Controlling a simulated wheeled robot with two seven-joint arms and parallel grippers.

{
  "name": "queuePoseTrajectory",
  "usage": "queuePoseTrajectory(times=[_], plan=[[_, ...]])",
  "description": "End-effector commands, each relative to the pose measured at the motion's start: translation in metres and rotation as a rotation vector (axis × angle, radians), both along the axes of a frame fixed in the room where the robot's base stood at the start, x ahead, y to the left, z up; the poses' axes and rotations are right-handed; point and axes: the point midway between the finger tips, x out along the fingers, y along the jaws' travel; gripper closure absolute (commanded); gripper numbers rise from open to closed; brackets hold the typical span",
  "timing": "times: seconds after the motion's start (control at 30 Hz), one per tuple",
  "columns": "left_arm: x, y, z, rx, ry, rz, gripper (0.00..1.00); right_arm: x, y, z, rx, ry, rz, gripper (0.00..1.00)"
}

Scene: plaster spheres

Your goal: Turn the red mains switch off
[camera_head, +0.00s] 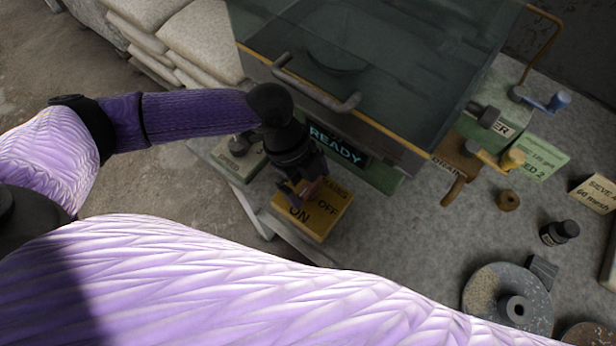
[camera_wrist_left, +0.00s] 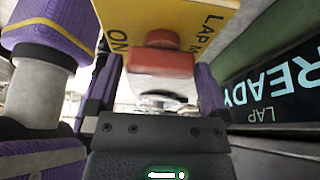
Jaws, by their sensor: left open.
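The mains switch box is a yellow block (camera_head: 330,213) with ON, OFF and MAINS lettering on its top, at the front of the machine. My left gripper (camera_head: 300,192) is over its near left part and hides much of the switch in the head view. In the left wrist view the red switch (camera_wrist_left: 162,62) stands out from the yellow plate (camera_wrist_left: 188,18), ahead of and between my left gripper's two fingers (camera_wrist_left: 155,90). The fingers are open, and I cannot tell whether either touches the switch. ON is at the left of the plate. My right gripper is out of view.
A glass-lidded machine with a bar handle (camera_head: 318,88) and a lit READY panel (camera_head: 338,146) stands just behind the box. A grey speed control (camera_head: 238,158) sits left. A wooden-handled crank (camera_head: 453,190), green card (camera_head: 538,155) and black bottle (camera_head: 559,232) are right.

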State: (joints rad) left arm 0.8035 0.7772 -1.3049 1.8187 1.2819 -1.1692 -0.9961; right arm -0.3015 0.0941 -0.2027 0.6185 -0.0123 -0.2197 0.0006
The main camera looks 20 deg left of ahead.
Motion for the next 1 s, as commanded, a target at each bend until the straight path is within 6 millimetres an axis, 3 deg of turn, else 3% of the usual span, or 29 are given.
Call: queuePoseTrajectory(times=[0.03,0.07,0.33,0.67,1.0], plan=[[0.000,0.000,0.000,0.000,0.000,0.000,0.06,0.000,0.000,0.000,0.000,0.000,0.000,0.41],[0.000,0.000,0.000,0.000,0.000,0.000,0.13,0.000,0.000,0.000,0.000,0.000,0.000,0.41],[0.000,0.000,0.000,0.000,0.000,0.000,0.70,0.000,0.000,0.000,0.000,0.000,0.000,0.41],[0.000,0.000,0.003,0.000,0.000,0.056,0.71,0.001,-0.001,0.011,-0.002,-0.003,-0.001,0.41],[-0.002,0.000,0.007,0.001,0.001,0.314,0.71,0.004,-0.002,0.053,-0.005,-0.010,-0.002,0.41]])
